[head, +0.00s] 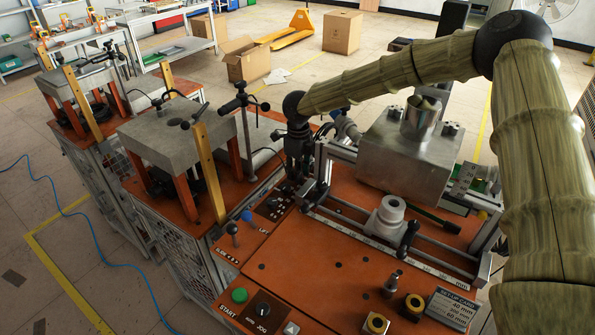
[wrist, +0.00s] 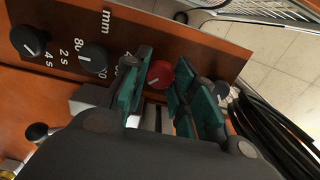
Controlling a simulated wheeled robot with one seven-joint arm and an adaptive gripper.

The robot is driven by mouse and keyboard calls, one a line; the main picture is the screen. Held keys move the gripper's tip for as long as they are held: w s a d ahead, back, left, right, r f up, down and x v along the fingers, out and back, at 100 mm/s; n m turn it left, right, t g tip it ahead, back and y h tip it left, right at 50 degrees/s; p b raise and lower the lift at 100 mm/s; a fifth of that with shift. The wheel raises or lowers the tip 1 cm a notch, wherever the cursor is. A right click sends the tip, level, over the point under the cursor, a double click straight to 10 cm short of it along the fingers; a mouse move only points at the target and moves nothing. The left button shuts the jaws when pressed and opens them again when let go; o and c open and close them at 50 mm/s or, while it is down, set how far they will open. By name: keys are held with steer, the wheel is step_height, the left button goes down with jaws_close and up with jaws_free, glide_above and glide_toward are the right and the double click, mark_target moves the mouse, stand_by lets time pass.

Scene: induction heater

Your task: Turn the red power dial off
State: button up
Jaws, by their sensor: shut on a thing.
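The red power dial (wrist: 159,74) shows in the wrist view on the dark control panel, with a pale mark on its face. My gripper (wrist: 165,72) has its teal-padded fingers on either side of the dial, closed on it. In the head view my gripper (head: 302,172) points down at the back left of the orange machine top, by the dark control panel (head: 273,207). The red dial is hidden there behind my gripper and the frame.
Black cables (wrist: 270,125) run at the right. A metal frame (head: 345,215) and a grey metal box (head: 405,150) stand right of my gripper.

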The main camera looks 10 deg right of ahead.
steer(key=n+p, duration=0.3)
steer(key=n, duration=0.1)
steer(key=shift+r, duration=0.15)
steer(key=n+p, duration=0.2)
steer(key=n, duration=0.2)
steer(key=shift+n+p, duration=0.3)
steer(key=shift+p, duration=0.05)
steer(key=n+p, duration=0.1)
steer(key=n, duration=0.3)
steer(key=shift+p, duration=0.3)
steer(key=n+p, duration=0.1)
steer(key=n, duration=0.4)
steer(key=o, duration=1)
steer(key=shift+o, duration=0.2)
step_height(320, 180, up, 12)
